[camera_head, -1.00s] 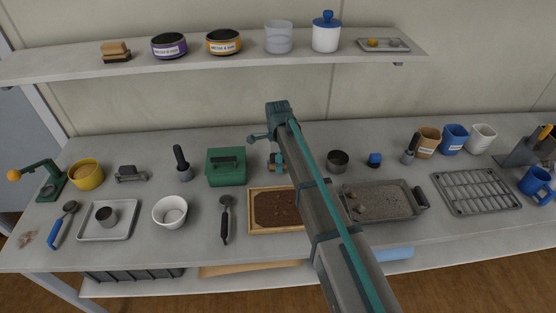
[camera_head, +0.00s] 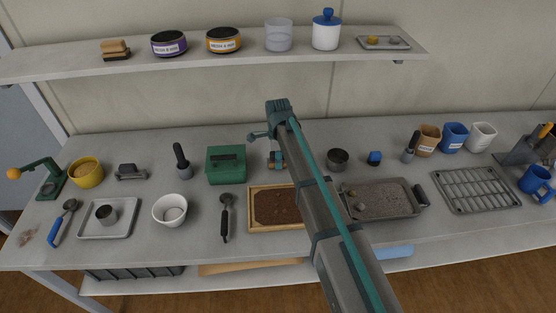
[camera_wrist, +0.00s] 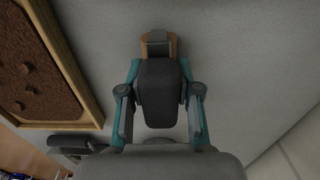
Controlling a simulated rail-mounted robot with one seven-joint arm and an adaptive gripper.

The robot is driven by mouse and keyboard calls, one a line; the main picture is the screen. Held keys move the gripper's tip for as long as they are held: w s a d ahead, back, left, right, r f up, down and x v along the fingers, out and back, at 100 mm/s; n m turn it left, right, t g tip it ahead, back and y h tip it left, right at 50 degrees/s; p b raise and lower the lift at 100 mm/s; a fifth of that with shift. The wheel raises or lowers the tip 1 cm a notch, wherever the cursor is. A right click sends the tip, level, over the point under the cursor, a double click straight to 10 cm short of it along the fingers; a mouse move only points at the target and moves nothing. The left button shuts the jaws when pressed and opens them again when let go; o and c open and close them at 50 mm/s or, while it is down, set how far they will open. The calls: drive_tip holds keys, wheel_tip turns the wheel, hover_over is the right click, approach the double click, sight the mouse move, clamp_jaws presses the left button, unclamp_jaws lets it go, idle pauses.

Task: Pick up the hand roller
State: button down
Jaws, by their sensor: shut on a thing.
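The hand roller (camera_wrist: 158,85) shows in the wrist view as a dark, rounded grip with a tan and grey end at the top. The teal fingers of my gripper (camera_wrist: 160,108) are shut on it, one on each side. In the head view my gripper (camera_head: 277,160) is just behind the soil-filled wooden tray and right of the green box. Only a small brownish part of the roller shows there. My arm hides much of the area in front, and I cannot tell whether the roller touches the bench.
The wooden soil tray (camera_head: 252,222) lies in front of my gripper, and the green box (camera_head: 226,176) stands left of it. A shelf (camera_head: 200,61) runs above the bench's back.

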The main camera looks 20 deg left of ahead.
drive_tip(key=shift+r, duration=0.2)
drive_tip(key=shift+r+b, duration=0.65)
drive_tip(key=s+d+r+b, duration=0.4)
drive_tip(key=s+d+r, duration=0.5)
drive_tip(key=s+r, duration=0.1)
drive_tip(key=shift+s+r+b, duration=0.35)
drive_tip(key=shift+s+r, duration=0.05)
drive_tip(key=shift+r, duration=0.25)
drive_tip(key=c, duration=1.5)
unclamp_jaws()
drive_tip(key=c, duration=0.3)
drive_tip(key=shift+r, duration=0.15)
